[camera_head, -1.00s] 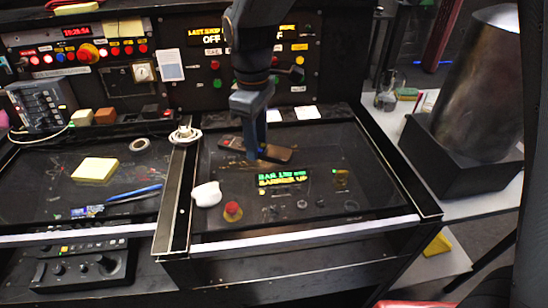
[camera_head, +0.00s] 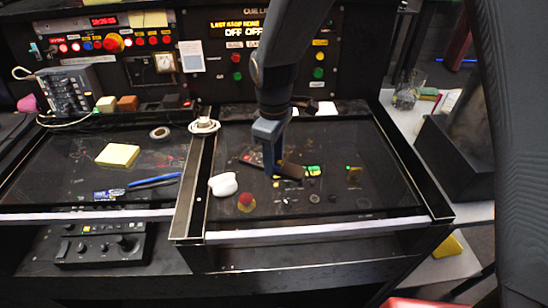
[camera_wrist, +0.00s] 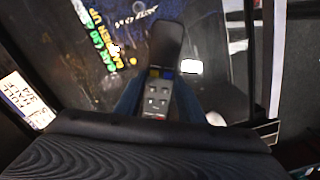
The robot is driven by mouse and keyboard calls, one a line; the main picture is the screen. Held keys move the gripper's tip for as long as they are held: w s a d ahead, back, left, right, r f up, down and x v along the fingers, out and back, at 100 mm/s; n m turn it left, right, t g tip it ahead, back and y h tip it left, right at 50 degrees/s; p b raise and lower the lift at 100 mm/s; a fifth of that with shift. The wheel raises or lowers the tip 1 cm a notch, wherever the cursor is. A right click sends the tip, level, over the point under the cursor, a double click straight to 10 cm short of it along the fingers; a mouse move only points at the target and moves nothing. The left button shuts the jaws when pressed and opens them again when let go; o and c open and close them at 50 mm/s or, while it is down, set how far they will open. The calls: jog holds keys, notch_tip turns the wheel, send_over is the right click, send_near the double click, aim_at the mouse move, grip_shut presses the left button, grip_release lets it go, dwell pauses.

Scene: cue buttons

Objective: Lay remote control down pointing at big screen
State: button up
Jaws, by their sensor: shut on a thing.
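The remote control (camera_head: 290,171) is a dark, slim bar with small buttons at one end. My gripper (camera_head: 270,172) is shut on it over the right-hand console panel, with the remote sticking out on both sides. In the wrist view the remote (camera_wrist: 163,45) reaches away from my gripper (camera_wrist: 157,112), its button end between the fingers. Whether it touches the panel is unclear. An upright display reading OFF (camera_head: 234,30) is on the back wall; which is the big screen is unclear.
A white rounded object (camera_head: 223,184) and a red button (camera_head: 246,202) are left of my gripper. A raised divider (camera_head: 192,190) separates the left panel, which holds a yellow note pad (camera_head: 117,155) and blue pens (camera_head: 153,181). The panel's front right is mostly clear.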

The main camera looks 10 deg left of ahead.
jog(key=o, duration=1.1)
notch_tip(320, 180, up, 12)
jog(key=b, duration=0.3)
jog(key=s+d+f+m, duration=0.1)
jog(key=d+f+m, duration=0.1)
jog(key=d, duration=0.5)
jog(key=s+d+f+m, duration=0.2)
jog(key=d+m, duration=0.3)
jog(key=d, duration=0.3)
jog(key=s+d+f+m, duration=0.1)
jog(key=d+f+m, duration=0.1)
jog(key=d+m, duration=0.2)
jog(key=shift+s+d+f+t, duration=0.1)
jog(key=shift+d+f, duration=0.05)
jog(key=shift+d, duration=0.45)
jog(key=shift+s+d+f+t, duration=0.1)
jog(key=shift+s+d, duration=0.05)
jog(key=shift+d, duration=0.5)
jog(key=shift+s+d+f+t, duration=0.1)
jog(key=shift+d+f, duration=0.05)
jog(key=shift+d, duration=0.45)
jog(key=s+d+m, duration=0.1)
jog(key=d, duration=0.1)
jog(key=s+d+f+m, duration=0.1)
jog(key=s, duration=0.1)
jog(key=s+d+f+m, duration=0.1)
jog(key=d+m, duration=0.1)
jog(key=shift+s+d+f, duration=0.15)
jog(key=shift+s+d, duration=0.15)
jog(key=shift+d, duration=0.05)
